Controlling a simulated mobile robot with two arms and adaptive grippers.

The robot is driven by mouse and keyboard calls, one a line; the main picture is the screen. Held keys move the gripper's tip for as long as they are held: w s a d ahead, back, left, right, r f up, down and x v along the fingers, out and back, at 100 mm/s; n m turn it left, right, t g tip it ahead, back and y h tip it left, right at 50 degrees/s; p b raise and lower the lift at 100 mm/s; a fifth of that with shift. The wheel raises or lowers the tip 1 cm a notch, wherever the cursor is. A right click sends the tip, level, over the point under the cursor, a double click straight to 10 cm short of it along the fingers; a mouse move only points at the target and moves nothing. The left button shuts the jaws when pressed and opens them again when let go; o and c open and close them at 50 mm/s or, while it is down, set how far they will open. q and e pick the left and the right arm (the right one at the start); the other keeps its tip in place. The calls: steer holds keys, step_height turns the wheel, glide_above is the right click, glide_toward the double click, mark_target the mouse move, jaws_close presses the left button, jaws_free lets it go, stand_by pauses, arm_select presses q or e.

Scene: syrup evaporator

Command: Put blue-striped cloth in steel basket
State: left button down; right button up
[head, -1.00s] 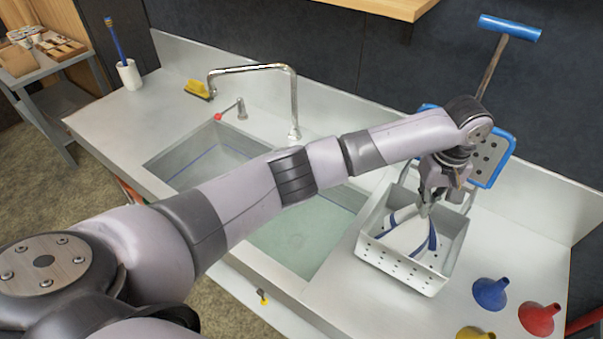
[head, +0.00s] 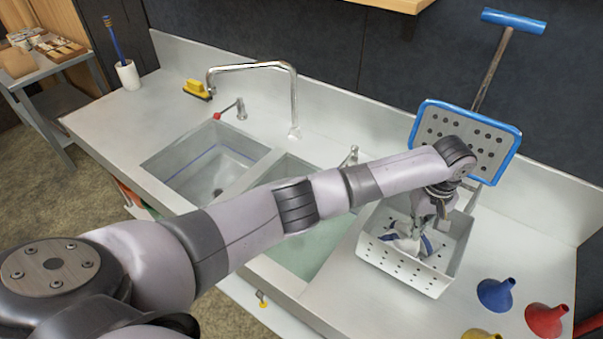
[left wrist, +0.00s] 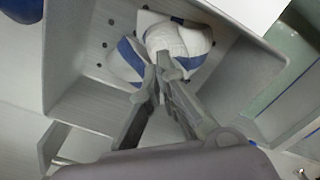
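The blue-striped cloth (head: 408,243), white with blue bands, is crumpled inside the steel basket (head: 404,275), low against its floor. The basket is a grey perforated box on the counter right of the sinks. My left gripper (head: 422,226) reaches down into the basket from above. In the left wrist view its fingers (left wrist: 163,85) are close together, with a bunched fold of the cloth (left wrist: 178,42) at their tips. The cloth also rests against the basket wall (left wrist: 75,60) area. My right gripper is not seen.
Blue (head: 495,293) and red (head: 545,319) funnels stand right of the basket. A blue-rimmed perforated paddle (head: 465,140) leans behind it. Two sink basins (head: 205,165) and a tall faucet (head: 293,100) lie to the left.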

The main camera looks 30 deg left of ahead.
arm_select(q)
steer(key=shift+w+f+b, duration=0.1)
steer(key=shift+f+b, duration=0.8)
steer(key=shift+f, duration=1.55)
steer(key=c, duration=1.8)
jaws_free()
steer(key=shift+o, duration=0.6)
steer(key=o, duration=0.5)
steer(key=shift+o, duration=0.5)
steer(key=o, duration=0.6)
